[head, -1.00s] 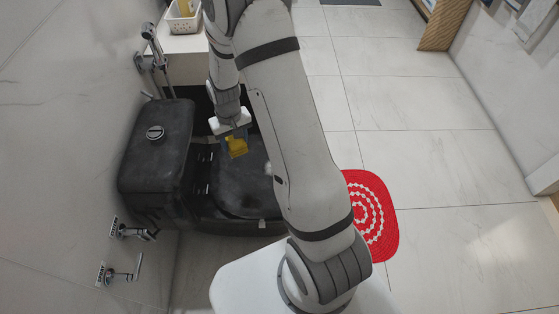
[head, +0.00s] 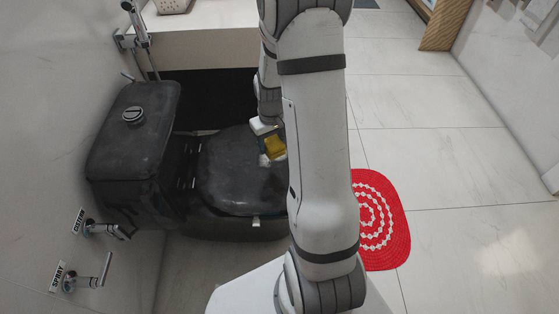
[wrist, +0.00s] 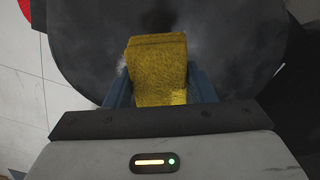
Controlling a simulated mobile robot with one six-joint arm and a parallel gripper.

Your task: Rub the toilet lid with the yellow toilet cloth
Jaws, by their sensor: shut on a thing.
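The black toilet lid (head: 228,177) is closed, with pale smudges on its surface. My gripper (head: 271,152) is over the right, front part of the lid, partly hidden by my arm. It is shut on the yellow toilet cloth (head: 276,147). In the wrist view the yellow cloth (wrist: 158,70) sits between the two blue fingers of my gripper (wrist: 160,88), with the dark lid (wrist: 90,45) behind it. The cloth is at or just above the lid; I cannot tell whether it touches.
The black cistern (head: 135,130) stands left of the lid against the wall. Wall taps (head: 98,229) labelled cistern and spray (head: 85,281) are at the lower left. A white counter (head: 205,48) is behind. A red round-patterned mat (head: 380,220) lies on the tiled floor to the right.

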